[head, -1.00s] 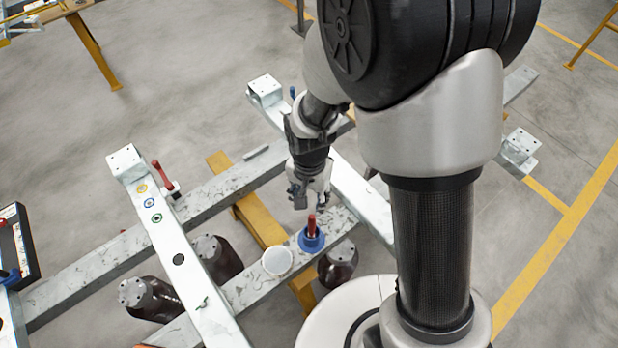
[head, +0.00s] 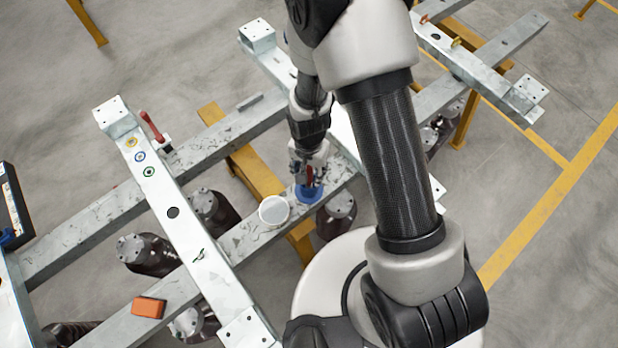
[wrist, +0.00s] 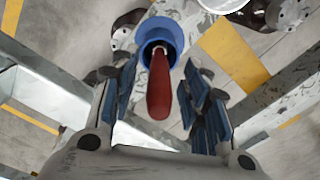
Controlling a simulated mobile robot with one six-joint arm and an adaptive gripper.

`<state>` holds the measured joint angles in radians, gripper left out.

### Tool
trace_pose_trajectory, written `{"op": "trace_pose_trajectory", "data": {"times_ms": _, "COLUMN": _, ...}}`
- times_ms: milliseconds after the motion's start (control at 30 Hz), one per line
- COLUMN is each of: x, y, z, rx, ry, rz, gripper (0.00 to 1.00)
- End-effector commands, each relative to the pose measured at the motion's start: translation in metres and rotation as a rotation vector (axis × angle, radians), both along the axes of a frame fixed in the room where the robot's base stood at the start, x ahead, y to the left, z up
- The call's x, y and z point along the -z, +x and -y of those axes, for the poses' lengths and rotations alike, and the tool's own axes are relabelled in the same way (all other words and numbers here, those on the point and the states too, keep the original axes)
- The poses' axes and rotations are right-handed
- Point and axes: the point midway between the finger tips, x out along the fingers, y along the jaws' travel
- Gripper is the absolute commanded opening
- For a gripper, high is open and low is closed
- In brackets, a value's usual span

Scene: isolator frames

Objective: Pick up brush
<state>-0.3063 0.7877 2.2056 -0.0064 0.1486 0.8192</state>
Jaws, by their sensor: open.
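The brush shows as a red handle (wrist: 159,85) standing in a round blue holder (wrist: 160,32) in the wrist view. In the head view the blue holder (head: 309,193) sits on a grey steel beam, with the red handle (head: 309,174) partly hidden by my gripper. My gripper (head: 307,176) is right over the holder. In the wrist view my gripper (wrist: 160,95) is open, with its blue-padded fingers on either side of the handle and gaps visible between. The brush's lower end is hidden inside the holder.
A white cup (head: 274,211) stands on the beam just left of the holder. An orange block (head: 149,307) lies on the beam further front left. A red-handled clamp (head: 154,130) rises beside the crossing beam (head: 181,232). A yellow support (head: 256,170) runs underneath.

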Motion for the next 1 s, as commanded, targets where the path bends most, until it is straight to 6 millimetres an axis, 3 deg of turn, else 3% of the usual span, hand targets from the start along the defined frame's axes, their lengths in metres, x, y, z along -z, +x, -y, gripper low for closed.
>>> {"op": "trace_pose_trajectory", "data": {"times_ms": 33, "x": 0.012, "y": 0.0, "z": 0.002, "rx": 0.0, "ry": -0.001, "rz": -0.003, "gripper": 0.42}}
{"op": "trace_pose_trajectory", "data": {"times_ms": 133, "x": 0.023, "y": 0.0, "z": 0.001, "rx": -0.001, "ry": -0.001, "rz": -0.003, "gripper": 0.42}}
{"op": "trace_pose_trajectory", "data": {"times_ms": 467, "x": 0.027, "y": 0.0, "z": 0.001, "rx": -0.001, "ry": 0.0, "rz": 0.0, "gripper": 0.42}}
{"op": "trace_pose_trajectory", "data": {"times_ms": 1000, "x": 0.027, "y": 0.0, "z": 0.001, "rx": -0.001, "ry": 0.0, "rz": 0.0, "gripper": 0.06}}
